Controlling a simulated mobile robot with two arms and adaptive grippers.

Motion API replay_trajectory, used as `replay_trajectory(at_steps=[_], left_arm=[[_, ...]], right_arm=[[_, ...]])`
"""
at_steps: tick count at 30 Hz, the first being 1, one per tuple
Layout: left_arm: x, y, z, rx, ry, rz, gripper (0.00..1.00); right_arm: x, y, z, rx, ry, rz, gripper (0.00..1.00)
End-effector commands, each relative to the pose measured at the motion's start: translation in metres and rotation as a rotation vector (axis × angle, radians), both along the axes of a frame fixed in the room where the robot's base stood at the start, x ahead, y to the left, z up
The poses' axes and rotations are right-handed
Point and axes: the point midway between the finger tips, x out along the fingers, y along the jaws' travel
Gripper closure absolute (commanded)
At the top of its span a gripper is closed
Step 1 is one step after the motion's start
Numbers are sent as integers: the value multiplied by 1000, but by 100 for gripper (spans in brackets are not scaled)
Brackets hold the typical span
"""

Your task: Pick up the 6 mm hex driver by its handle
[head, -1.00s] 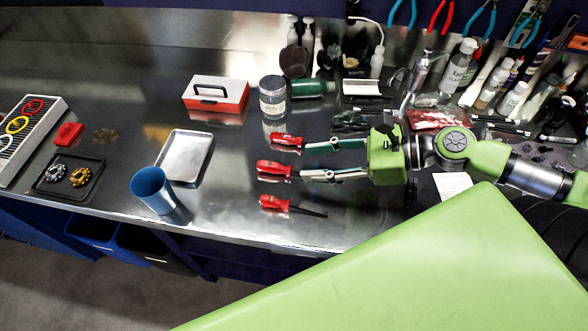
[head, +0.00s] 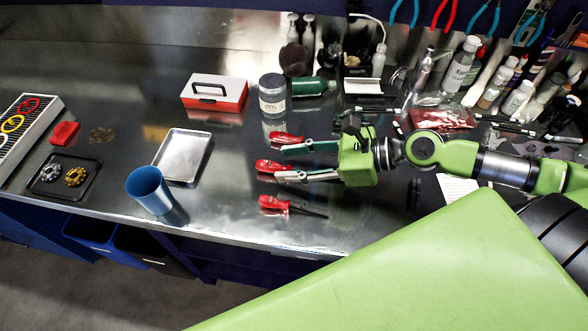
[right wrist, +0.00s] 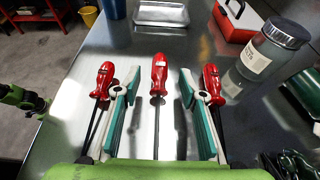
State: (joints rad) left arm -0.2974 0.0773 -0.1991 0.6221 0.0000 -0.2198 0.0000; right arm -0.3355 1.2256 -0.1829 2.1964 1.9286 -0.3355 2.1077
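Three red-handled drivers lie side by side on the metal bench: a far one (head: 287,138), a middle one (head: 270,166) and a near one (head: 274,202). I cannot read which is the 6 mm hex driver. My right gripper (head: 290,162) is open. In the right wrist view its two fingers (right wrist: 160,90) stand on either side of the middle driver (right wrist: 158,75), apart from it, with its handle just ahead of the fingertips. The outer drivers lie outside the fingers. A green and black part at that view's left edge appears to be my left gripper (right wrist: 22,98); its fingers are unclear.
A silver tray (head: 164,166), blue cup (head: 148,190), red toolbox (head: 213,104) and grey-lidded jar (head: 272,98) stand around the drivers. Bottles and tools crowd the back right. The bench is clear between the drivers and its front edge.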

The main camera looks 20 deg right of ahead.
Motion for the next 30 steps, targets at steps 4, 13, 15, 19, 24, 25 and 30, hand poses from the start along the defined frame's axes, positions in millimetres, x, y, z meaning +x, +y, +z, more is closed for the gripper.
replay_trajectory(at_steps=[4, 13, 15, 19, 24, 25, 30], left_arm=[[-3, 0, 3, 1, 5, 0, 60], [-4, 1, 15, 1, 6, 0, 60], [-4, 1, 16, 2, 7, -1, 60], [-4, 2, 16, 3, 7, -1, 60], [-4, 2, 16, 3, 7, -2, 60], [-4, 2, 16, 3, 7, -2, 60], [-4, 2, 16, 3, 7, -2, 60]], right_arm=[[7, 8, -3, 3, -4, 1, 62], [21, 29, -16, 2, -2, -1, 62], [23, 32, -18, 2, -2, 0, 62], [23, 34, -20, 1, 0, 1, 62], [23, 34, -21, 0, 0, 1, 62], [23, 34, -21, 0, 0, 1, 67], [23, 34, -21, 0, 0, 1, 100]])
